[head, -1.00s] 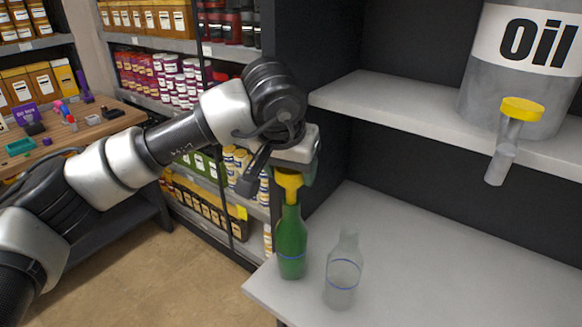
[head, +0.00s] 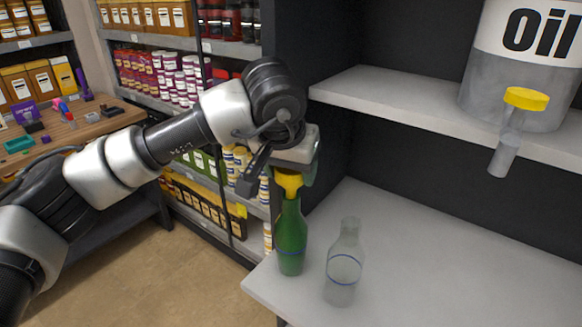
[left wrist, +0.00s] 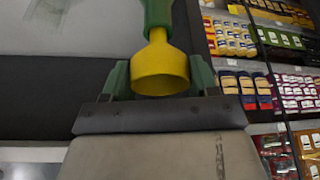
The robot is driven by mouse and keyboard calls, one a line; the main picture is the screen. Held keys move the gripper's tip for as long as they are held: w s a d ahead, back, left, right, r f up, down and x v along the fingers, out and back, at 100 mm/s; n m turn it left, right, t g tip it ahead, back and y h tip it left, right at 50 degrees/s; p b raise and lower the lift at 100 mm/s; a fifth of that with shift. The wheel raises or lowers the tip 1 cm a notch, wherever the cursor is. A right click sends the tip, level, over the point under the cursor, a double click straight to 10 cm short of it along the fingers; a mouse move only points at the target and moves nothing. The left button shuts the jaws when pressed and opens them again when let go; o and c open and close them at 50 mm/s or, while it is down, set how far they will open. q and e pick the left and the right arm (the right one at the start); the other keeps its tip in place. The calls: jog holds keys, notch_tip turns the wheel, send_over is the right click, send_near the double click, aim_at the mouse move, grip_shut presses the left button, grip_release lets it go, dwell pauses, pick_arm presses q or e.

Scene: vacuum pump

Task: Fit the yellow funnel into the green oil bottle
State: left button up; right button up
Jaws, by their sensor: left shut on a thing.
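The green oil bottle (head: 291,238) stands upright near the front left corner of the white shelf. The yellow funnel (head: 289,184) is at the top of its neck, wide end up, lined up with the mouth. In the left wrist view the funnel (left wrist: 160,70) meets the mouth of the green bottle (left wrist: 157,14); how deep its spout sits is hidden. My left gripper (head: 290,172) is above the bottle, its green fingers (left wrist: 160,80) shut on the funnel from both sides. My right gripper is not in view.
A clear bottle (head: 343,268) with a blue ring stands close right of the green bottle. A grey oil drum (head: 515,70) with a yellow-capped tap (head: 515,125) is on the upper shelf (head: 400,98). The lower shelf (head: 450,265) is clear to the right.

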pick_arm(q)
jog(key=shift+f+b, duration=0.9)
jog(key=shift+f, duration=0.15)
dwell(0.4)
jog(key=o, duration=1)
jog(key=b+v, duration=0.1)
jog(key=v, duration=0.9)
jog(key=shift+s+r+b, duration=0.15)
jog(key=shift+r+b, duration=0.25)
